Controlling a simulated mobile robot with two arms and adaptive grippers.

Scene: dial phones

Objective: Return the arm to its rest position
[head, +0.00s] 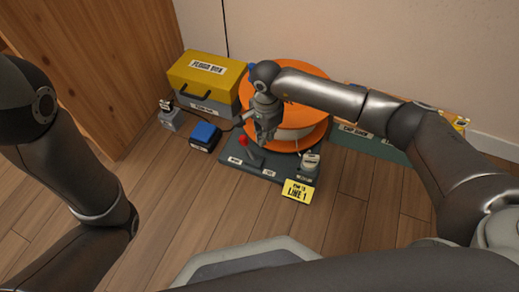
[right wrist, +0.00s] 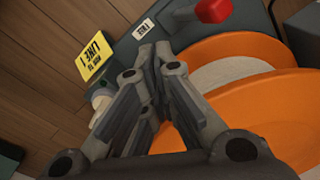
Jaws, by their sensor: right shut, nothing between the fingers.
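My right gripper (head: 267,134) is shut and empty in the head view. It points down over the dark panel (head: 232,170), in front of the orange reel (head: 312,72). In the right wrist view its fingertips (right wrist: 155,48) are together, with nothing between them. My right arm reaches in from the right and is still stretched out over the reel. A lever with a red knob (head: 243,141) stands on the panel just left of the gripper; the red knob also shows in the right wrist view (right wrist: 213,10). My left arm shows at the left, but its gripper is out of view.
A yellow "LINE 1" sign (head: 296,191) and a pale round-topped piece (head: 311,162) are at the panel's right end. A yellow-lidded box (head: 207,72), a blue-topped box (head: 205,134) and a small grey device (head: 170,119) stand left. Front floor is clear.

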